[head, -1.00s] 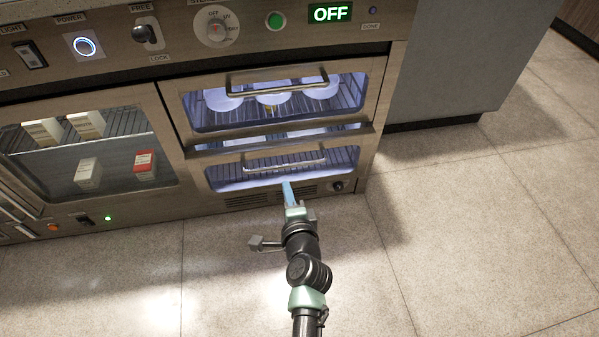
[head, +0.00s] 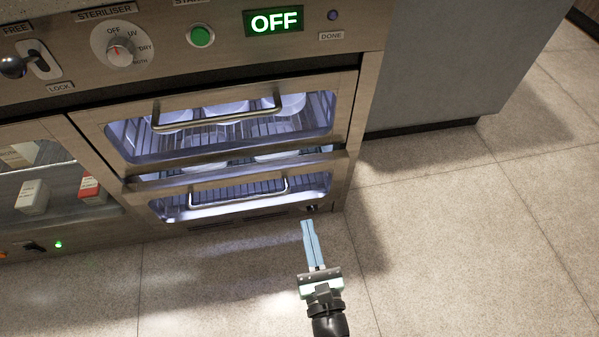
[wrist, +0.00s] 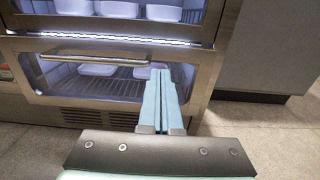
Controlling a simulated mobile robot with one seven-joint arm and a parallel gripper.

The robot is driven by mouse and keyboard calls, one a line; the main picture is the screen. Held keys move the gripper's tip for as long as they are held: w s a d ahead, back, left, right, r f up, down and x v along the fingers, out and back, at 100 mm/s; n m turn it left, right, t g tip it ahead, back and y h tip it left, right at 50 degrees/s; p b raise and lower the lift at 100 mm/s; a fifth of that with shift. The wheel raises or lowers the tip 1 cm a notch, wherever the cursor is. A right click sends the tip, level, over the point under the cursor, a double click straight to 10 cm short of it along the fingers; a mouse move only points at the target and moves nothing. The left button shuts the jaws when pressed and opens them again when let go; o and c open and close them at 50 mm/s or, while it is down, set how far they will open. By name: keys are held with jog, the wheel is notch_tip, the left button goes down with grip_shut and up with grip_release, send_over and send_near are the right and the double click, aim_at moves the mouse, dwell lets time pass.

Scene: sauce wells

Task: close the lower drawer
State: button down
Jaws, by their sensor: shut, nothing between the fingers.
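The lower drawer (head: 170,208) has a glass front and a metal bar handle (head: 238,190). A lit gap above its top edge shows white bowls inside, so it looks slightly pulled out. In the wrist view the lower drawer (wrist: 208,75) fills the middle, with its handle (wrist: 95,58) left of my fingers. My gripper (head: 306,224) is shut and empty, its blue fingers side by side. It is in front of the drawer's lower right corner in the head view, apparently apart from it. In the wrist view my gripper (wrist: 160,72) overlaps the right part of the glass.
The upper drawer (head: 90,120) with its own handle (head: 215,120) and bowls is above. A control panel (head: 130,75) with knob, green button and OFF display tops the cabinet. A glass compartment (head: 50,190) is at left, a grey unit (head: 440,70) at right. Floor in front is clear.

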aim_at(292, 169)
jog(key=b+x, duration=0.4)
jog(key=x, duration=0.9)
jog(key=shift+a, duration=0.1)
jog(key=b+x, duration=0.1)
jog(key=x, duration=0.3)
jog(key=shift+w+f+b, duration=0.1)
jog(key=shift+f+b, duration=0.1)
jog(key=shift+b, duration=0.15)
jog(key=shift+w+a+r, duration=0.15)
jog(key=shift+w+r, duration=0.1)
jog(key=shift+w, duration=0.05)
